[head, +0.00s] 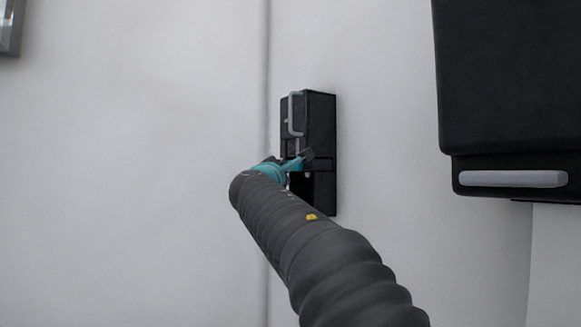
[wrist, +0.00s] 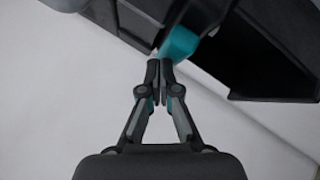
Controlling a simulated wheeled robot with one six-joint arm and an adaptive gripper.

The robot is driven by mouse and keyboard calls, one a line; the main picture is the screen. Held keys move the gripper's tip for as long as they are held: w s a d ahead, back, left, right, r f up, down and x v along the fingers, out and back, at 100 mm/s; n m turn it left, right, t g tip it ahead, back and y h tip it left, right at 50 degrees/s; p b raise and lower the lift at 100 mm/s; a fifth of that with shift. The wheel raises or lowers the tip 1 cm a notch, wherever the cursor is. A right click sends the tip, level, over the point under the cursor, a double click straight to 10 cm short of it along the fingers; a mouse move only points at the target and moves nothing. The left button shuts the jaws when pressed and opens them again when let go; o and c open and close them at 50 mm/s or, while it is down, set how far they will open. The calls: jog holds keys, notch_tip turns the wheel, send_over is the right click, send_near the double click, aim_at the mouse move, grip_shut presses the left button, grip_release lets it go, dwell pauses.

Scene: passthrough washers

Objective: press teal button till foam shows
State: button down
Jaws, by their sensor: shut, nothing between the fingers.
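A black dispenser (head: 322,125) is mounted on the pale wall in the middle of the head view, with a grey bracket-shaped strip on its front. Its dark underside also fills the top of the wrist view (wrist: 255,60). The teal button (wrist: 180,43) shows in the wrist view just beyond my fingertips. My gripper (wrist: 160,66) is shut and empty, its tips together at the button's lower edge. I cannot tell whether they touch it. In the head view my arm covers the dispenser's lower left part. I make out no clear foam.
A large black box (head: 505,80) with a light grey bar handle (head: 512,179) juts out at the right. A grey-framed item (head: 10,28) is at the upper left edge. The wall left of the dispenser is bare.

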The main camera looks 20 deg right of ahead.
jog(key=shift+w+d, duration=0.15)
jog(key=shift+d, duration=0.35)
dwell(0.5)
jog(key=shift+a, duration=0.15)
jog(key=shift+s+a, duration=0.2)
jog(key=shift+a, duration=0.35)
jog(key=shift+s+a, duration=0.2)
jog(key=shift+a, duration=0.3)
jog(key=shift+s+a+b, duration=0.15)
jog(key=shift+s+a, duration=0.1)
jog(key=shift+a, duration=0.55)
jog(key=shift+s+a+b, duration=0.15)
jog(key=shift+s+a, duration=0.15)
jog(key=shift+a, duration=0.45)
jog(key=shift+s+a+b, duration=0.15)
jog(key=shift+s+a, duration=0.1)
jog(key=shift+a, duration=0.55)
